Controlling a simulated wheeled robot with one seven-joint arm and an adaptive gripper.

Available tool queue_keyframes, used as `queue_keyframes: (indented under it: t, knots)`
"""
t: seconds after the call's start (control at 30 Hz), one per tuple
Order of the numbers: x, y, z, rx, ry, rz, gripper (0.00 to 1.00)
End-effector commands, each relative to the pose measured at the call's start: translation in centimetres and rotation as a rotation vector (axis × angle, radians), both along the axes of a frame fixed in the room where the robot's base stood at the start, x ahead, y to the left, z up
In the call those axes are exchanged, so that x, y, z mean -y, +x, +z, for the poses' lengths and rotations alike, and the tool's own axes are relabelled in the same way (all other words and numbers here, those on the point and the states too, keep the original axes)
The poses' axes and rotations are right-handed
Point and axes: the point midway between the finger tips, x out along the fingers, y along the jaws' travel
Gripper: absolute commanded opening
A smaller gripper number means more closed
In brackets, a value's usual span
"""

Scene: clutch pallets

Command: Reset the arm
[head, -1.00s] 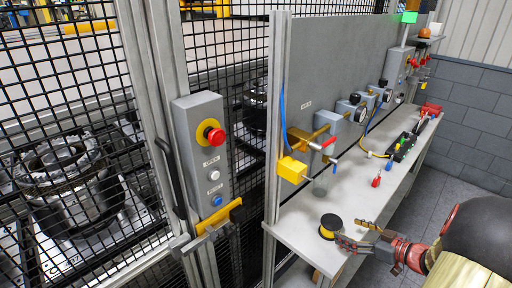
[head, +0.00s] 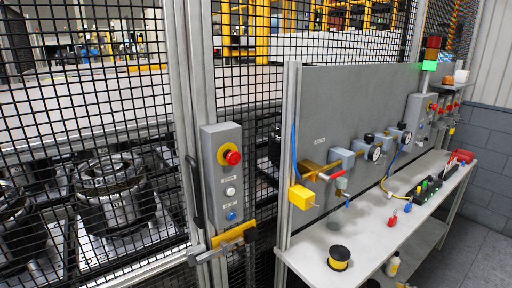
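My arm and gripper are not in view in the head view, so I cannot tell whether the gripper is open or shut. Nothing of mine is seen touching the bench.
A mesh fence with a control box (head: 222,172), bearing a red button (head: 232,158), stands left of the bench. A yellow block (head: 301,197), valves and gauges line the back panel (head: 345,100). Red (head: 392,222) and blue tags lie on the bench. A small bottle (head: 392,266) is below it.

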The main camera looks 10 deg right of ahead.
Motion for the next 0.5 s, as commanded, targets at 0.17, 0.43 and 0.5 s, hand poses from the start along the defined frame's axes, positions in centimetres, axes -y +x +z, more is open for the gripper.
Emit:
queue_keyframes:
  t: [0.17,0.43,0.5]
  knots:
    - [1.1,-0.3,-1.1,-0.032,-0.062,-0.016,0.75]
    - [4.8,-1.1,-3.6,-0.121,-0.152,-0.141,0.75]
    - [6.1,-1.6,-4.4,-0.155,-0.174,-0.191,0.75]
